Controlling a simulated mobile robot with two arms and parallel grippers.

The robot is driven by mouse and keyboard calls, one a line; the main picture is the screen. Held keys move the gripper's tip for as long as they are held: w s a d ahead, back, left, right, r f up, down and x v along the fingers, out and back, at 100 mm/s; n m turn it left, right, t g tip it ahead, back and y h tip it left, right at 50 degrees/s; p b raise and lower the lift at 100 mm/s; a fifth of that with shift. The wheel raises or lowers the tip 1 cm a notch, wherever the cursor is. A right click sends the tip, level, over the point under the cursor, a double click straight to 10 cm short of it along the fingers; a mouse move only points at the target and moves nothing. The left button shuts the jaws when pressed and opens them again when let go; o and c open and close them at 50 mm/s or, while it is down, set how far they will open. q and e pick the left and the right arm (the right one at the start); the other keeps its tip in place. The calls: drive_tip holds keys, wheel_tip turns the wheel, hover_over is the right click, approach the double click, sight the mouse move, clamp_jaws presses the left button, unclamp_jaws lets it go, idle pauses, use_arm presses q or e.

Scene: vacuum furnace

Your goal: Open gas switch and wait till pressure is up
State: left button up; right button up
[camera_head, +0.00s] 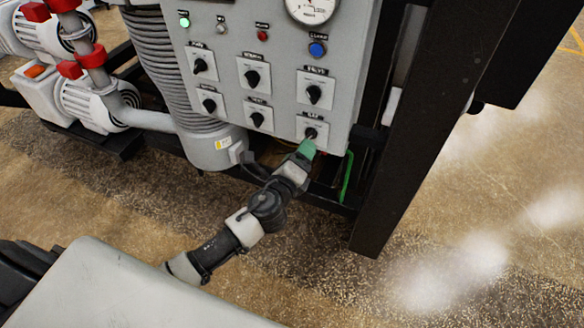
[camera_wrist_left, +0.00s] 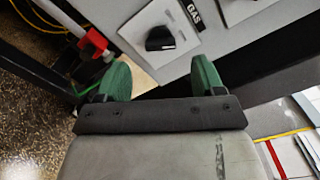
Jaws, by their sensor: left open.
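The gas switch (camera_head: 311,133) is a black rotary knob on a white plate, at the lower right of the grey control panel (camera_head: 228,105). In the left wrist view the black knob (camera_wrist_left: 160,38) sits beside a "GAS" label (camera_wrist_left: 194,12). My left gripper (camera_head: 306,148) is just below the switch in the head view. In the left wrist view its green fingers (camera_wrist_left: 162,75) are open and apart, with the knob ahead of the gap between them; the knob is not gripped. The pressure gauge (camera_head: 313,8) is cut off at the top edge. My right gripper is not visible.
Several other black knobs sit on the panel, with a blue button (camera_head: 317,49) above. A black frame post (camera_head: 410,130) stands right of the panel. Pumps with red fittings (camera_head: 70,69) stand at left. Open floor lies in front.

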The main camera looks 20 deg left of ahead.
use_arm(q)
drive_tip(key=s, duration=0.5)
drive_tip(key=shift+s+a+b, duration=0.1)
drive_tip(key=shift+s+b, duration=0.05)
drive_tip(key=shift+b, duration=0.25)
drive_tip(key=s+a+f+n+g, duration=0.2)
drive_tip(key=s+f+n+g, duration=0.1)
drive_tip(key=f, duration=0.8)
drive_tip(key=s+a+f+n+g+y, duration=0.1)
drive_tip(key=s+a+f+n+g, duration=0.2)
drive_tip(key=f, duration=0.8)
drive_tip(key=s+a+f+n+g, duration=0.1)
drive_tip(key=s+f+n+g, duration=0.25)
drive_tip(key=f, duration=0.75)
drive_tip(key=s+f+n+g, duration=0.3)
drive_tip(key=s+f+n, duration=0.3)
drive_tip(key=s, duration=0.9)
drive_tip(key=s+f+n+g+b, duration=0.1)
drive_tip(key=s+f+n+g, duration=0.3)
drive_tip(key=s+f, duration=0.7)
drive_tip(key=s+n, duration=0.2)
drive_tip(key=s, duration=0.3)
drive_tip(key=shift+s+f+n, duration=0.25)
drive_tip(key=shift+f+n, duration=0.1)
drive_tip(key=shift+g, duration=0.25)
